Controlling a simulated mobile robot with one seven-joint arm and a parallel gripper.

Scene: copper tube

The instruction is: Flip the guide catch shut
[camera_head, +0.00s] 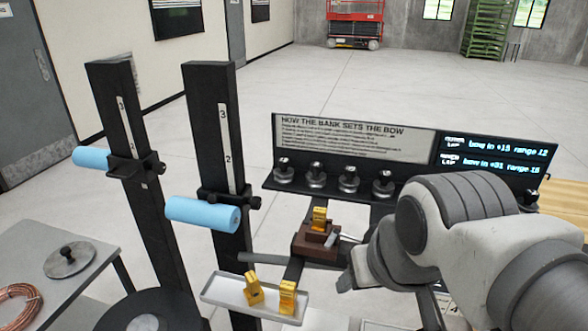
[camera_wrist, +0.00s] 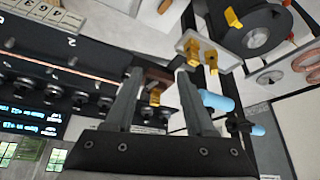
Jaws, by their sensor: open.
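A brown block (camera_head: 313,246) with a gold piece (camera_head: 319,218) on top sits on a dark bar in front of the sign board. A small grey lever (camera_head: 343,238) sticks out at its right side. I cannot tell for sure which part is the guide catch, or whether it is open or shut. My gripper (camera_wrist: 158,73) is open with nothing held. In the wrist view the brown block (camera_wrist: 158,75) and its gold piece (camera_wrist: 155,97) show between and beyond the fingers. In the head view my arm largely hides the gripper, just right of the block.
A pale tray (camera_head: 230,294) with two gold pieces stands in front of the block. Two black posts carry light blue rollers (camera_head: 203,214) at the left. Several dark knobbed weights (camera_head: 316,177) line the shelf under the sign board (camera_head: 352,140).

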